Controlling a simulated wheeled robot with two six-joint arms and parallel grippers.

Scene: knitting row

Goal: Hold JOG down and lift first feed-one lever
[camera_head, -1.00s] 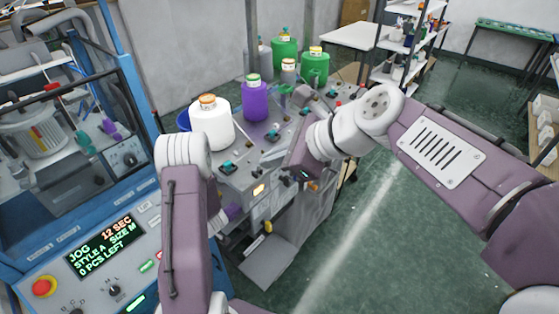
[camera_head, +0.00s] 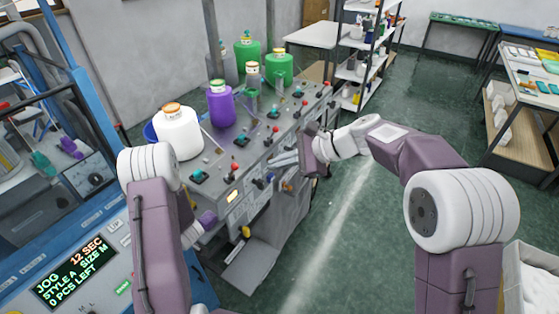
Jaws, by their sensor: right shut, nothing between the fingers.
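The control screen (camera_head: 68,272) at the lower left reads JOG, 12 SEC, STYLE A, SIZE M, 0 PCS LEFT. A green button (camera_head: 123,287) sits beside it; I cannot tell which control is JOG. The grey machine bank carries several red-knobbed levers (camera_head: 235,168) and teal-topped controls (camera_head: 198,176); I cannot read which is the first feed-one lever.
A white bottle (camera_head: 178,135), a purple bottle (camera_head: 221,105) and green bottles (camera_head: 279,68) stand on the bank. A grey tray (camera_head: 252,266) juts out low at its front. Shelving (camera_head: 360,65) and a bench (camera_head: 535,85) stand behind. The green floor on the right is open.

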